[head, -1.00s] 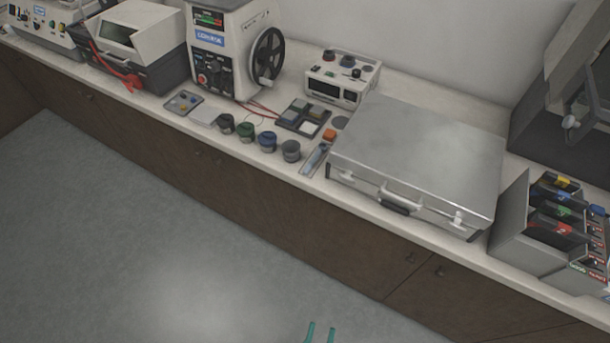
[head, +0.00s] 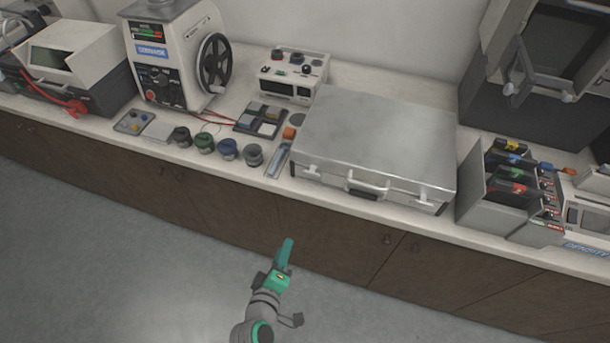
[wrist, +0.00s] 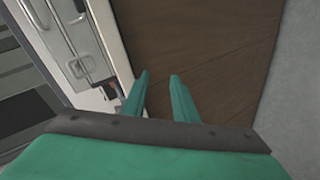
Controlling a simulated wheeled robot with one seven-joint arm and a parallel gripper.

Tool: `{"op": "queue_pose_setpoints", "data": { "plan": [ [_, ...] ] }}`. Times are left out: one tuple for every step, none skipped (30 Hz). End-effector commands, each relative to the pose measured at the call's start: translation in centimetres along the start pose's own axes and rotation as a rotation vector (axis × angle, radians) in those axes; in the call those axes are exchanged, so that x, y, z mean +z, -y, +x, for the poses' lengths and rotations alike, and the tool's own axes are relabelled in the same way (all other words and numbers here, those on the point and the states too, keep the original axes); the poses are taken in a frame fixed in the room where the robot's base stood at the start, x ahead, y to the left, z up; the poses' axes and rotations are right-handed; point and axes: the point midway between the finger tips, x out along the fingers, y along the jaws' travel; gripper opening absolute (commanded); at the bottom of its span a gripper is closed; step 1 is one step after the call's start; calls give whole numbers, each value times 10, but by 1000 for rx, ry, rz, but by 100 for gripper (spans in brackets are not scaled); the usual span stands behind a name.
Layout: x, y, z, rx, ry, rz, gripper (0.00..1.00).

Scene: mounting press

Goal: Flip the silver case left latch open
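The silver case (head: 375,135) lies closed on the white counter, with its front side toward me. Its left latch (head: 311,169) is a small pale piece on the front, left of the handle (head: 367,186). The right latch (head: 425,196) is near the right front corner. My gripper (head: 288,243) is in front of the cabinet doors, below the counter edge and apart from the case. In the wrist view my gripper (wrist: 160,78) shows two green fingers with a gap between them and nothing held. Whether the left latch is raised is too small to tell.
Several small jars (head: 228,149) and a flat tray (head: 260,119) stand left of the case. The white counter edge (head: 330,197) runs in front. The floor is clear.

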Motion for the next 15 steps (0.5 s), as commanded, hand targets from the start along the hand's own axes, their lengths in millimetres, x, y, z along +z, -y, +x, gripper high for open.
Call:
{"op": "queue_pose_setpoints", "data": {
  "plan": [
    [-13,-14,9,32,22,-47,26],
    [-18,-21,13,49,43,-77,26],
    [-24,-32,17,73,72,-113,26],
    [-29,-40,20,91,95,-137,26],
    [-35,-48,22,108,118,-162,26],
    [-41,-60,23,134,150,-191,26],
    [-46,-69,24,153,176,-210,26],
    [-51,-77,24,171,200,-227,26],
    [-58,-89,23,195,232,-248,26],
    [-62,-97,22,211,257,-261,26],
    [-66,-105,20,226,281,-270,26],
    [-72,-115,18,245,310,-281,26],
    [-75,-122,15,257,331,-287,26],
    [-78,-128,13,270,351,-292,26],
    [-82,-134,10,282,374,-297,26]
  ]
}}
